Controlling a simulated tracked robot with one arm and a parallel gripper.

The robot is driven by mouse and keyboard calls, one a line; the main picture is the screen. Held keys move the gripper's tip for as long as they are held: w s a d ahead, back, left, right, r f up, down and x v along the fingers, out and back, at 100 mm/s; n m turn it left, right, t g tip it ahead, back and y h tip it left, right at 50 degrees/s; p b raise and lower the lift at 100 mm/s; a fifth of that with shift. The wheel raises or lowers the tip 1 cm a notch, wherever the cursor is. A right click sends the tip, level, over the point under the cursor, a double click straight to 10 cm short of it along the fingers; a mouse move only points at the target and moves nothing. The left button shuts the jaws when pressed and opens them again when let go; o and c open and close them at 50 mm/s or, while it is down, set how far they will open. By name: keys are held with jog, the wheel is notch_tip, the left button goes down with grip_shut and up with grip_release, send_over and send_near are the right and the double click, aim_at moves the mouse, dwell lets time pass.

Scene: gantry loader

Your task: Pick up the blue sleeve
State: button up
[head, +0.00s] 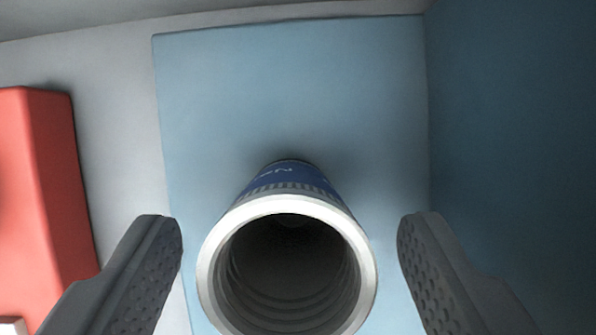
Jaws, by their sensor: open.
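The blue sleeve (290,179) stands upright on a light blue pad, seen from above. Its pale round rim (287,204) faces me, and its hollow inside is dark with ridges. My gripper (290,268) is open. One finger is to the left of the sleeve and one to the right, with a gap on each side. The fingers do not appear to touch it. The lower part of the sleeve is mostly hidden behind its rim.
The light blue pad (290,85) has clear room behind the sleeve. A red block (45,180) stands at the left, near the left finger. A dark blue wall or panel (515,130) rises along the right. A pale grey surface (110,110) lies between block and pad.

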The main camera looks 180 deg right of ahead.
jog(key=shift+x, duration=1.1)
jog(key=c, duration=1.4)
jog(key=shift+o, duration=0.2)
jog(key=shift+r, duration=0.1)
jog(key=shift+w+r, duration=0.1)
jog(key=shift+r, duration=1.7)
jog(key=s+r, duration=0.1)
jog(key=s, duration=1.5)
jog(key=shift+r+b, duration=0.15)
jog(key=shift+b, duration=0.3)
jog(key=shift+s, duration=0.1)
jog(key=shift+r, duration=0.2)
jog(key=shift+r+p, duration=0.55)
jog(key=shift+r, duration=1.55)
